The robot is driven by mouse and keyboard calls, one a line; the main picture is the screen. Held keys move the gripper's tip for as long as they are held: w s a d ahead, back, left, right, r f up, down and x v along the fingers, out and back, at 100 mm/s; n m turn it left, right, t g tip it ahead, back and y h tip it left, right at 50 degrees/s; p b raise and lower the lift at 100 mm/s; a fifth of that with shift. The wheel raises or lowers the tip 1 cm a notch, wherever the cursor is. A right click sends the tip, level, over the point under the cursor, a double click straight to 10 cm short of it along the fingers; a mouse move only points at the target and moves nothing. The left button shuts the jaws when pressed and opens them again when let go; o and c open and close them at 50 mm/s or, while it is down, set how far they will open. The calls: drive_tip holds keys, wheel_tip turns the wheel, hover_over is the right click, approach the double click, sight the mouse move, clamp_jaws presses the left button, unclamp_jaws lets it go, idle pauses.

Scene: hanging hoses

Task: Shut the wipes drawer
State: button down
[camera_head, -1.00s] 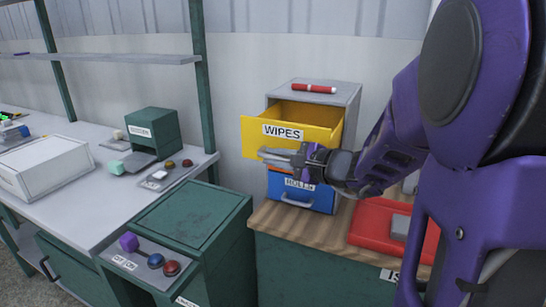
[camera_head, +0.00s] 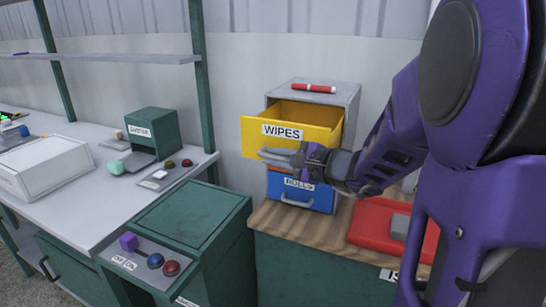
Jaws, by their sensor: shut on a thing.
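The yellow wipes drawer (camera_head: 315,136), with a white label reading WIPES, is pulled well out of the top of a small grey cabinet (camera_head: 347,95). Its inside shows from above and looks empty where visible. My gripper (camera_head: 280,156) is at the lower front of the drawer, below the label, shut on the drawer's pale handle. The arm comes in from the right and partly covers the space under the drawer.
A blue ROLLS drawer (camera_head: 318,198) sits shut below. A red marker (camera_head: 313,88) lies on the cabinet top. A red case (camera_head: 375,225) lies right on the wooden top (camera_head: 285,222). A green cabinet (camera_head: 190,215) and a grey bench (camera_head: 75,185) stand left.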

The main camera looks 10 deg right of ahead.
idle(0.6)
drive_tip(key=w+d, duration=0.3)
drive_tip(key=w, duration=0.1)
drive_tip(key=w+d+b, duration=0.1)
drive_tip(key=w+d, duration=0.1)
drive_tip(key=w, duration=0.2)
drive_tip(key=w+d+b, duration=0.1)
drive_tip(key=w+d, duration=0.2)
drive_tip(key=w, duration=0.1)
drive_tip(key=shift+d, duration=0.35)
drive_tip(key=shift+w+d, duration=0.25)
drive_tip(key=shift+w, duration=0.05)
drive_tip(key=shift+d+r, duration=0.1)
drive_tip(key=c, duration=1.3)
unclamp_jaws()
drive_tip(key=shift+o, duration=0.9)
drive_tip(key=shift+w, duration=0.2)
